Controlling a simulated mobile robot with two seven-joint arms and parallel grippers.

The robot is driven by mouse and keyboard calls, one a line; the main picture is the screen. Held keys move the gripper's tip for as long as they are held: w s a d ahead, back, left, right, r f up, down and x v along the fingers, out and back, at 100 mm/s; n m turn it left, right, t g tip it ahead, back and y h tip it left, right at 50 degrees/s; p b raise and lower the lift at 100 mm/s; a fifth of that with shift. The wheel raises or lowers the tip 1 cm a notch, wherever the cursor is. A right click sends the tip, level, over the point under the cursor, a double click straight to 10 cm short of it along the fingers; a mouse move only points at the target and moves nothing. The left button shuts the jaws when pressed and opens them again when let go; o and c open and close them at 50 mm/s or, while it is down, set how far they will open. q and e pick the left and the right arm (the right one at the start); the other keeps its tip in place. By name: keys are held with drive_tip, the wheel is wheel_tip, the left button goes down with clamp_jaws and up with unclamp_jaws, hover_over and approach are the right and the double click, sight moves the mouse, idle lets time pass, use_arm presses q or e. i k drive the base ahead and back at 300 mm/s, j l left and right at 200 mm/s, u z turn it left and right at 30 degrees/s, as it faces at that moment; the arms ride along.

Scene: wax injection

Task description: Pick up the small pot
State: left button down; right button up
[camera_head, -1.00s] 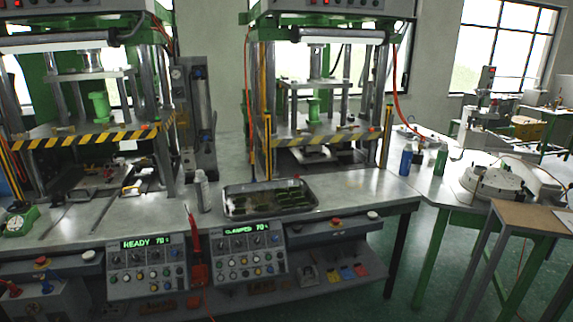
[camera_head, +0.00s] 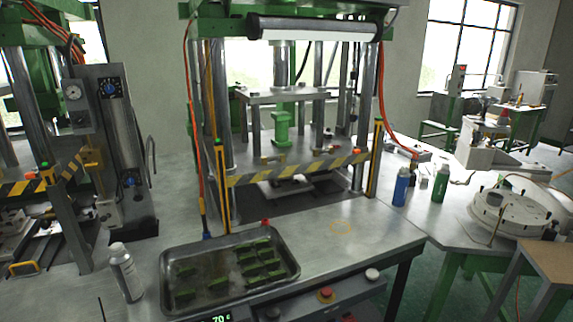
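A small grey round piece (camera_head: 495,198) sits on top of a white round machine (camera_head: 512,214) on the right-hand table. It may be the small pot, but it is too small to tell for sure. No other pot stands out in view. Neither of my grippers shows in the head view.
A press with a striped guard bar (camera_head: 300,168) stands behind. A blue bottle (camera_head: 401,187) and a green bottle (camera_head: 440,184) stand right of it. The bench's front right is clear.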

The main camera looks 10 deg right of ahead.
sight(493, 199)
drive_tip(key=i+l, duration=0.35)
drive_tip(key=l, duration=0.15)
drive_tip(key=i+l+u, duration=0.15)
drive_tip(key=i+l, duration=0.2)
drive_tip(key=l+z, duration=0.15)
drive_tip(key=l, duration=0.45)
drive_tip(key=i+l+z, duration=0.1)
drive_tip(key=l, duration=0.45)
